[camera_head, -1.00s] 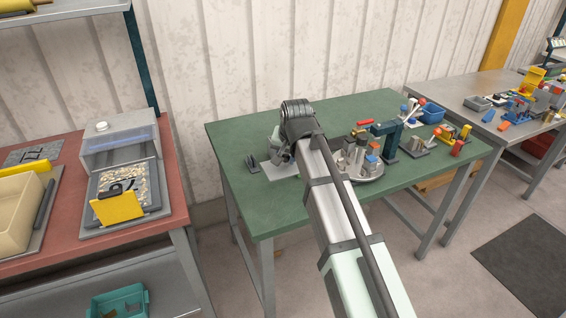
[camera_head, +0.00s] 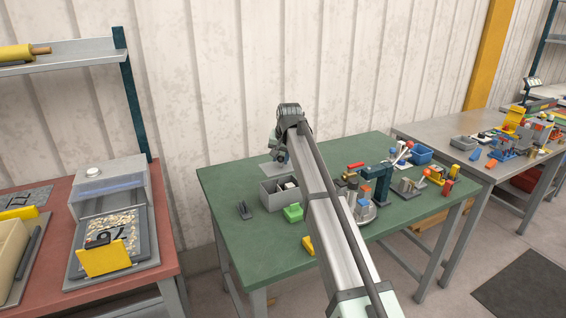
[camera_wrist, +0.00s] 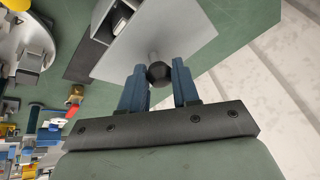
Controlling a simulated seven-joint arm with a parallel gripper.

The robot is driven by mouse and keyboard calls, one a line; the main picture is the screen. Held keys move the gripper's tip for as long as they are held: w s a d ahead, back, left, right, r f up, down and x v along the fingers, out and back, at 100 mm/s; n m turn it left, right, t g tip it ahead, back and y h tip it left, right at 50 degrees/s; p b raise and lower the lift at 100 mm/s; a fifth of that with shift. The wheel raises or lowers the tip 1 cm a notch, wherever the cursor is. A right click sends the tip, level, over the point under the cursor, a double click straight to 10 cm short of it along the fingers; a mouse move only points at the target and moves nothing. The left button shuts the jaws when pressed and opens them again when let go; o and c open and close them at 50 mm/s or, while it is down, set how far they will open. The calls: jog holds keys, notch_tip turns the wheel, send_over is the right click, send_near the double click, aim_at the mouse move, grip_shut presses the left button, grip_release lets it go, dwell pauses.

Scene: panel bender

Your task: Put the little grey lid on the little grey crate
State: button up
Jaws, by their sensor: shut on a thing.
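The little grey lid (camera_head: 272,168) is a flat pale plate. In the wrist view the lid (camera_wrist: 185,35) has a short stem with a round black knob (camera_wrist: 158,73). My gripper (camera_wrist: 158,84) is shut on this knob, with a blue finger on each side. The little grey crate (camera_head: 270,197) stands open-topped on the green table, with something white inside. The lid is held up above the table and apart from the crate; in the head view it appears just above the crate's rear edge. In the wrist view the lid partly hides the crate (camera_wrist: 104,27).
A green block (camera_head: 292,213) lies in front of the crate, and a small dark thing (camera_head: 244,210) stands left of it. A round grey platform (camera_head: 362,213) with several parts and a teal stand (camera_head: 377,180) are on the right. The front left of the table is clear.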

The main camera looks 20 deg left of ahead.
aim_at(282, 169)
jog(key=shift+f, duration=0.1)
jog(key=shift+f, duration=3.05)
jog(key=shift+f, duration=0.4)
jog(key=o, duration=1.3)
jog(key=shift+r, duration=0.1)
jog(key=shift+r, duration=4.45)
